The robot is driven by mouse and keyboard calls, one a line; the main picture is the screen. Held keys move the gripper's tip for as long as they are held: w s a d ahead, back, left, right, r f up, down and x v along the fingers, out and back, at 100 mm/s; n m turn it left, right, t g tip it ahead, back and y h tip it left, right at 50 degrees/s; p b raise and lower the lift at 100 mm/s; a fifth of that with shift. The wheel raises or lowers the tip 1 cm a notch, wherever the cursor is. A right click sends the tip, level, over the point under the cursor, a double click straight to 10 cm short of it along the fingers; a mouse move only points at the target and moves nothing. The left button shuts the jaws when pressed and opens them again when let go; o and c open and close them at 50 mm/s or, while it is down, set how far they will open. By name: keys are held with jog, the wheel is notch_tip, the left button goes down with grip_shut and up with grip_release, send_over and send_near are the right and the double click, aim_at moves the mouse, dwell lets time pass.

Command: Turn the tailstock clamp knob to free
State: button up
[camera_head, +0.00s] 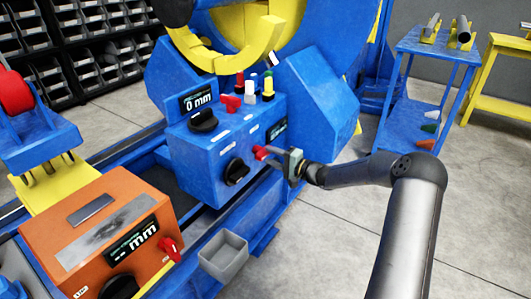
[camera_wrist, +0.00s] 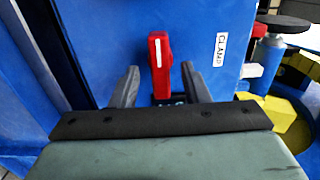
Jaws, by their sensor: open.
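A red knob (camera_wrist: 160,62) with a white line on it stands on a blue panel, beside a label reading CLAMP (camera_wrist: 221,50). Its white line points up in the wrist view. The two dark fingers of my gripper (camera_wrist: 160,82) are open, one on each side of the knob's lower part, with a gap visible on both sides. In the head view the red knob (camera_head: 261,152) is on the right part of the blue control box, and my gripper (camera_head: 281,158) is right in front of it. The knob's base is partly hidden by my gripper.
The blue control box (camera_head: 205,150) also carries black knobs (camera_head: 236,171), a red lever (camera_head: 230,103) and several coloured buttons. An orange box (camera_head: 75,222) with another red knob (camera_head: 169,249) stands at the lower left. A grey bin (camera_head: 224,256) sits below.

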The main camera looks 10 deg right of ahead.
jog(key=p+v, duration=0.2)
jog(key=v, duration=1.1)
jog(key=shift+s+d+p, duration=0.25)
jog(key=shift+d+p, duration=0.05)
jog(key=shift+p, duration=0.05)
jog(key=s+a+r+n+g+h+p, duration=0.4)
jog(key=s+a+r+n+g+p, duration=0.3)
jog(key=s+a+r+g+p, duration=0.85)
jog(key=s+d+r+n+t+h+p, duration=0.2)
jog(key=s+r+h+p, duration=0.6)
jog(key=s+r+p, duration=0.7)
jog(key=s+r+t, duration=0.1)
jog(key=s+r, duration=0.6)
jog(key=r, duration=0.2)
jog(key=shift+r+h, duration=0.15)
jog(key=shift+h, duration=0.25)
